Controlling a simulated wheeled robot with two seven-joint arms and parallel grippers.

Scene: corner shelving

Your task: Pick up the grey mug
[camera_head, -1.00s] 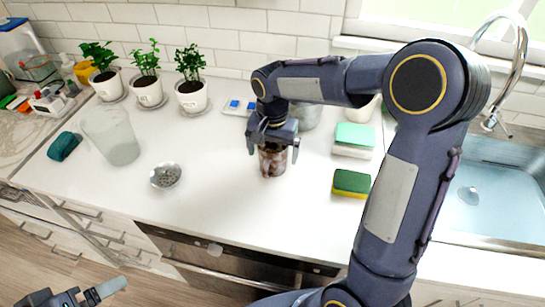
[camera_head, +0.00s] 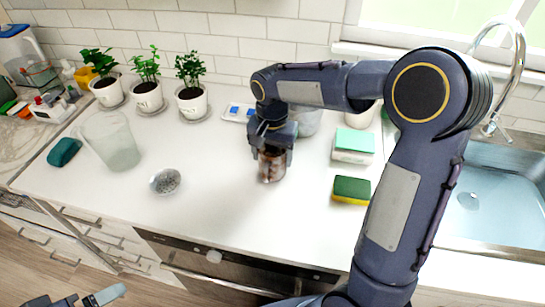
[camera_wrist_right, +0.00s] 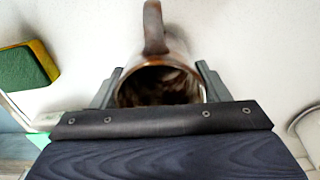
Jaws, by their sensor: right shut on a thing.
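The mug (camera_head: 271,168) stands upright on the white counter, glossy and brownish-grey. My right gripper (camera_head: 272,154) comes down from above and is shut on it, one finger on each side of its upper part. In the right wrist view the mug (camera_wrist_right: 165,72) sits between the two fingers, with its handle pointing away from the gripper. I cannot tell whether its base touches the counter. Part of my left gripper (camera_head: 88,300) shows at the bottom left, cut off by the frame edge, far from the mug.
A green-yellow sponge (camera_head: 351,190) and a stacked sponge block (camera_head: 353,145) lie right of the mug, before the sink (camera_head: 490,190). A small bowl (camera_head: 165,181) and a glass pitcher (camera_head: 113,142) stand left. Potted plants (camera_head: 191,102) line the back wall. The counter's front middle is clear.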

